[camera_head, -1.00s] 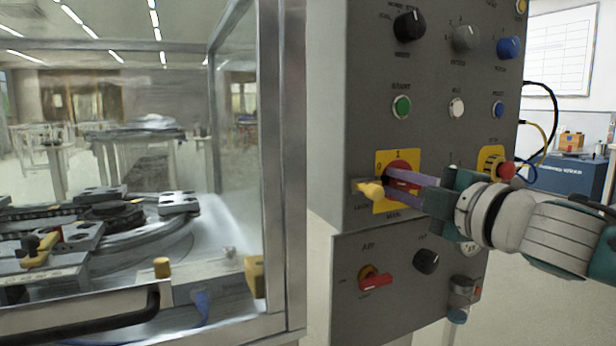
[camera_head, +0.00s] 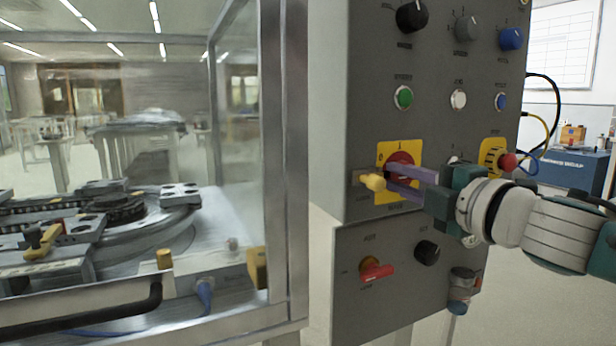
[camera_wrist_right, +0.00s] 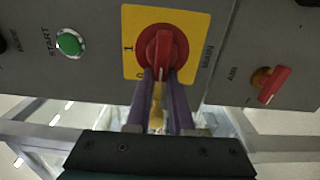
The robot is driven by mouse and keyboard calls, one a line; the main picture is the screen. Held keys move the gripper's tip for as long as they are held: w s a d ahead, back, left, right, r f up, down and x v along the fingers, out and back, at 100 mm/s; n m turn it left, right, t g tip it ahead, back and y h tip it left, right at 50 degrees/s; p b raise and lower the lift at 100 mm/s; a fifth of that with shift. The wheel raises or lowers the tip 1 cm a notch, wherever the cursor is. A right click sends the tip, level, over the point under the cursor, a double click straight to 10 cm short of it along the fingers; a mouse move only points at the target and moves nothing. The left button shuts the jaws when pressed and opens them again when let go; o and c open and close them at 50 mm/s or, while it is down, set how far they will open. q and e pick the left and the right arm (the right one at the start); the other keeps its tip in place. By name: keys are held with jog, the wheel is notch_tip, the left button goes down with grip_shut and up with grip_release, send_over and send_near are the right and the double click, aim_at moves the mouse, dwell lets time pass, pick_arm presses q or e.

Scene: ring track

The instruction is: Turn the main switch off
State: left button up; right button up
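The main switch (camera_head: 402,160) is a red rotary knob on a yellow plate (camera_head: 413,150) on the grey control panel. It also shows in the right wrist view (camera_wrist_right: 162,45). Its handle points toward the 0 side of the plate, left in the head view and down in the wrist view. My right gripper (camera_head: 388,182) is at the knob. Its two purple fingers (camera_wrist_right: 160,76) stand apart on either side of the handle, with a gap between them in the head view. Whether a finger touches the handle is hard to tell. My left gripper is not in view.
A yellow knob (camera_head: 373,181) sticks out just left of the fingers. A red AIR switch (camera_head: 376,271) is below, a green START button (camera_head: 403,97) above, and a red emergency button (camera_head: 507,161) right. A glass-walled machine frame (camera_head: 286,150) stands left.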

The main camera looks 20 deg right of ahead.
jog(key=o, duration=0.4)
jog(key=shift+d+f, duration=0.1)
jog(key=shift+d, duration=0.4)
jog(key=shift+c, duration=0.2)
jog(key=shift+a, duration=0.1)
jog(key=shift+s, duration=0.1)
jog(key=s, duration=0.9)
jog(key=shift+s+d+p, duration=0.35)
jog(key=shift+s+d, duration=0.05)
